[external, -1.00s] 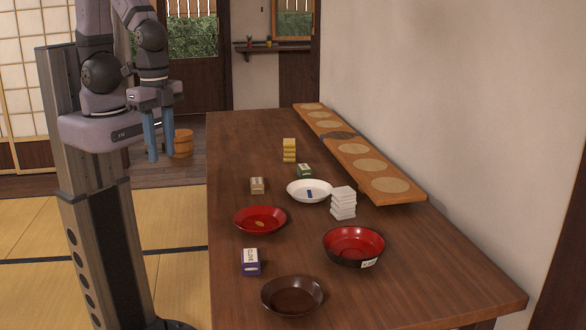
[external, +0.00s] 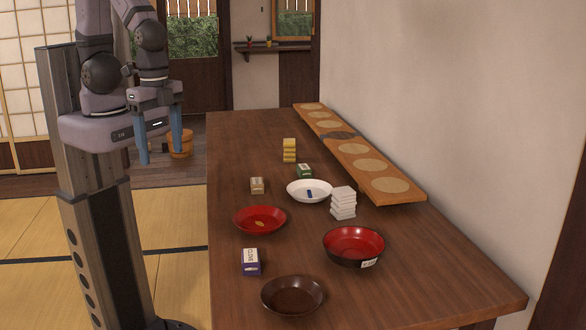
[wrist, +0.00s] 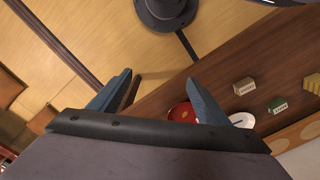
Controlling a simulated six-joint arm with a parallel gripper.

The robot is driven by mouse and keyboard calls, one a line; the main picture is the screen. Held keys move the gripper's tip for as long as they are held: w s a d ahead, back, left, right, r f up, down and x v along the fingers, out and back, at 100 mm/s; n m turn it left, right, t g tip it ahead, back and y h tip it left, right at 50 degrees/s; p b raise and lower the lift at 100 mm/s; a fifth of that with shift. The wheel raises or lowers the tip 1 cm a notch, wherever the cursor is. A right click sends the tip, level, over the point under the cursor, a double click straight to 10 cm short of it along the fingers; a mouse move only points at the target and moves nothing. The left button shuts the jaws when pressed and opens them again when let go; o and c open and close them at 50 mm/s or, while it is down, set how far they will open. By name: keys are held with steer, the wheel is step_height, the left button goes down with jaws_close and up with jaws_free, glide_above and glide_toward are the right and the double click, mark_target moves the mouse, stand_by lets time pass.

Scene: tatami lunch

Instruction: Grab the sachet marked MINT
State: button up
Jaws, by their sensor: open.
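Three small labelled packets stand on the dark wooden table: a green one (external: 304,171), a beige one (external: 257,186) and a purple one (external: 251,263). The purple label seems to read CLOVE; the other two are too small to read surely, so I cannot tell which is MINT. In the wrist view the green packet (wrist: 278,106) and the beige packet (wrist: 243,87) show at the right. My gripper (external: 159,156) is open and empty, pointing down left of the table, apart from all packets. It also shows in the wrist view (wrist: 159,77).
A white plate (external: 296,191) holds a small blue item. Nearby are a red dish (external: 246,224), a red-and-black bowl (external: 337,258), a brown bowl (external: 274,306), a white stack (external: 343,203) and a yellow stack (external: 289,150). A raised board (external: 392,198) runs along the wall.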

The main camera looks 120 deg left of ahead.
steer(key=w+a+f+n+t+y+b, duration=0.1)
steer(key=w+a+f+n+t+b, duration=0.15)
steer(key=w+a+f, duration=0.55)
steer(key=n+t+y+b, duration=0.4)
steer(key=n+t+y, duration=0.1)
steer(key=t, duration=0.1)
glide_toward(303, 167)
steer(key=shift+m+g, duration=0.25)
steer(key=w+d, duration=0.2)
steer(key=d, duration=0.1)
steer(key=w+d+f, duration=0.1)
steer(key=w+d, duration=0.1)
steer(key=d, duration=0.1)
steer(key=w+d+f, duration=0.1)
steer(key=w+d, duration=0.2)
steer(key=shift+d, duration=0.25)
steer(key=s+a+y, duration=0.1)
steer(key=a, duration=0.1)
steer(key=s+a+n+y, duration=0.1)
steer(key=s+a, duration=0.1)
steer(key=a, duration=0.1)
steer(key=s+a+f+n+t+y+b, duration=0.1)
steer(key=s+a, duration=0.1)
steer(key=a, duration=0.1)
steer(key=shift+y, duration=0.3)
steer(key=shift+s+a, duration=0.25)
steer(key=shift+s, duration=0.05)
steer(key=shift+p+x, duration=1.05)
steer(key=shift+x, duration=2.6)
